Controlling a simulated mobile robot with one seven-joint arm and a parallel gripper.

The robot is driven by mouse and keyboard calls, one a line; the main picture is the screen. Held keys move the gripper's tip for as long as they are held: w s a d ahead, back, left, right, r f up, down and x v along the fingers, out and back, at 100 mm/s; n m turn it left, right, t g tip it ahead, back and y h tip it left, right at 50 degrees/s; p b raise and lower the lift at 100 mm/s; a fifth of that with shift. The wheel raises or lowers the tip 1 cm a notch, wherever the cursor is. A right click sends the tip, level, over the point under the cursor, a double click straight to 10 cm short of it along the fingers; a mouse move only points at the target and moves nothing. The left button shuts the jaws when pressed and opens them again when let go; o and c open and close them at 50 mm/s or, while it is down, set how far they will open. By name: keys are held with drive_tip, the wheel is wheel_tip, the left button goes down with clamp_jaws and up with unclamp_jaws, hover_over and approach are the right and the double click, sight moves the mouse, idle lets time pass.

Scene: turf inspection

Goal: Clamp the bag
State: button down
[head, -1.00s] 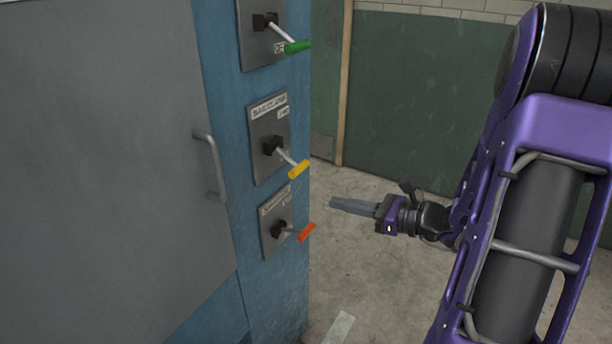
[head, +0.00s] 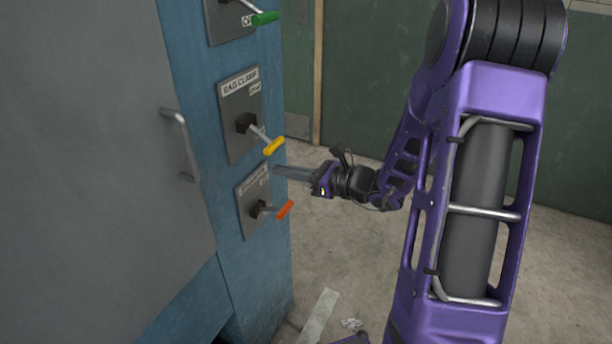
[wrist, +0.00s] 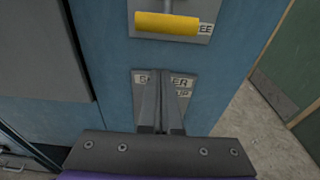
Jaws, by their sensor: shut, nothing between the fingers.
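The bag clamp panel (head: 240,112) is a grey plate on the blue column, with a label reading "BAG CLAMP". Its lever ends in a yellow handle (head: 273,146) that points out and down to the right. The yellow handle also shows at the top of the wrist view (wrist: 167,24). My gripper (head: 278,172) is shut and empty. In the head view its fingertips appear just below the yellow handle and above the orange handle (head: 285,209). In the wrist view the fingers (wrist: 160,78) lie below the yellow handle, over the lower panel's label. I see no bag.
A lever with a green handle (head: 265,18) is above the clamp lever. A grey door (head: 90,150) with a metal pull handle (head: 180,145) is left of the column. Open concrete floor (head: 345,260) lies to the right.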

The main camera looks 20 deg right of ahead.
sight(261, 135)
wheel_tip(261, 135, up, 4)
drive_tip(key=shift+w+a+f, duration=0.15)
drive_tip(key=shift+p, duration=0.45)
drive_tip(key=shift+r+g+h+p, duration=0.3)
drive_tip(key=shift+r+p, duration=0.1)
drive_tip(key=shift+p, duration=0.4)
